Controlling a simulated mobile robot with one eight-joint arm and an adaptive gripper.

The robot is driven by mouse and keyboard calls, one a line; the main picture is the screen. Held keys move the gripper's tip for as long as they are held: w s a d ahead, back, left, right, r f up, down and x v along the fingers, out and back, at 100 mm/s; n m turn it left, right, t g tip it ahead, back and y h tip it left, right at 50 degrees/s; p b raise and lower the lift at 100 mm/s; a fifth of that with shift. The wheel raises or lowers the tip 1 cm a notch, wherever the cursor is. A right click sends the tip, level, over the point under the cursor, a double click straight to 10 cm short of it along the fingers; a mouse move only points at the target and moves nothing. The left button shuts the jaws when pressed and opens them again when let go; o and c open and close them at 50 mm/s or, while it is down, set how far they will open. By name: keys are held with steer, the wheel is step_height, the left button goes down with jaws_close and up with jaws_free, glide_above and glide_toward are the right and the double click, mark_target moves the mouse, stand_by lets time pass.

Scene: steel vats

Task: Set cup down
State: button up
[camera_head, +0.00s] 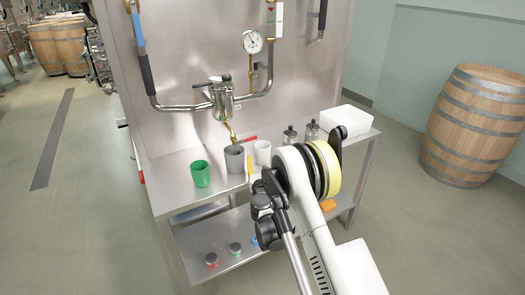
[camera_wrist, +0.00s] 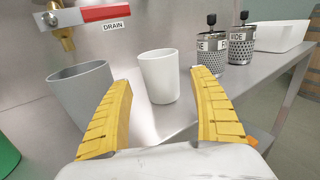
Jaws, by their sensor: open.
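A white cup (camera_wrist: 158,75) stands upright on the steel bench (camera_head: 182,188). It also shows in the head view (camera_head: 263,149), partly hidden by my arm. A grey cup (camera_head: 234,160) stands just left of it; it shows in the wrist view (camera_wrist: 83,98), close to my left finger. A green cup (camera_head: 200,174) stands further left. My gripper (camera_wrist: 161,80) is open with its yellow fingers spread. The white cup shows in the gap between the fingers, a little beyond the tips. Nothing is held.
Two perforated metal canisters (camera_wrist: 241,48) and a white bin (camera_wrist: 280,35) stand on the right of the bench. A brass tap with a red DRAIN handle (camera_wrist: 105,13) hangs above the cups. Small coloured items (camera_head: 235,249) lie on the lower shelf. A barrel (camera_head: 475,125) stands right.

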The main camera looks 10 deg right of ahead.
steer(key=v, duration=0.5)
steer(key=s+d+r+m+g+h, duration=0.1)
steer(key=s+d+r+m+g, duration=0.15)
steer(key=r+m, duration=0.4)
steer(key=s+d+r+m+g+h, duration=0.1)
steer(key=s+d+r+m, duration=0.1)
steer(key=d+r+m, duration=0.4)
steer(key=s+r+m+g, duration=0.2)
steer(key=s+r+m, duration=0.45)
steer(key=s, duration=0.35)
steer(key=s+a+f+m+g+y, duration=0.1)
steer(key=s+m, duration=0.6)
steer(key=s, duration=0.7)
steer(key=s+a+f+m+g+y, duration=0.2)
steer(key=s+a+m+g+y, duration=0.2)
steer(key=s+m, duration=0.4)
steer(key=s, duration=0.6)
steer(key=shift+s+a+y, duration=0.35)
steer(key=shift+y, duration=0.05)
